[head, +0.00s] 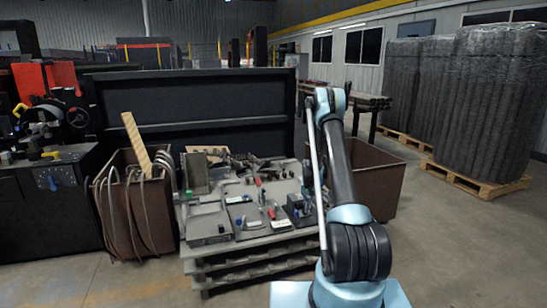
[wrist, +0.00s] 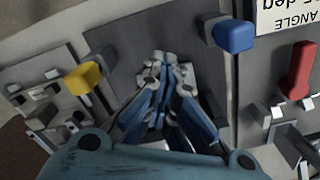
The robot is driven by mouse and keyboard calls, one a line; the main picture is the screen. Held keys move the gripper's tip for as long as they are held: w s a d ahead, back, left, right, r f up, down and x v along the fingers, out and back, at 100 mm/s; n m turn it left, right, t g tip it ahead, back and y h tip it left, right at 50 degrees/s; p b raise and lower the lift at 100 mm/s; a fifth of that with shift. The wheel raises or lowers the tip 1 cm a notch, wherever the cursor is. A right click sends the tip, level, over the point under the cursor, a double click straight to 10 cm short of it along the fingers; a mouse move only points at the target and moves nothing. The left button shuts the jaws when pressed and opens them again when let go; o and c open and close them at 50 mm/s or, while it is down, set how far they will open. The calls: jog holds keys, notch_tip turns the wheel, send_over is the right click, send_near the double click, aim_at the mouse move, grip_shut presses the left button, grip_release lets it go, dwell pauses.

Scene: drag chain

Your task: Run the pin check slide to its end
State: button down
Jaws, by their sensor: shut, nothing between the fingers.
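My gripper (wrist: 170,64) is in the middle of the wrist view, its fingers closed together and empty. It is over a dark grey plate (wrist: 205,85). A blue knob (wrist: 235,36) is to the right of the fingertips, apart from them. A yellow knob (wrist: 83,77) on a metal stem is to the left, also apart. A red handle (wrist: 299,70) is at the far right. I cannot tell which of these parts belongs to the pin check slide. In the head view the grey fixture bench (head: 208,227) carries several small devices; my arm hides part of its right side.
A white label (wrist: 287,15) reading "ANGLE" and "deg" shows upside down. Brown bins, one with a wooden board (head: 136,142), flank the bench. A black panel (head: 190,100) stands behind it. Wrapped stacks (head: 490,100) on pallets are at the right. The floor in front is clear.

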notch_tip(320, 180, up, 6)
jog(key=shift+s+r, duration=0.2)
jog(key=shift+s, duration=0.05)
dwell(0.4)
jog(key=shift+d, duration=0.1)
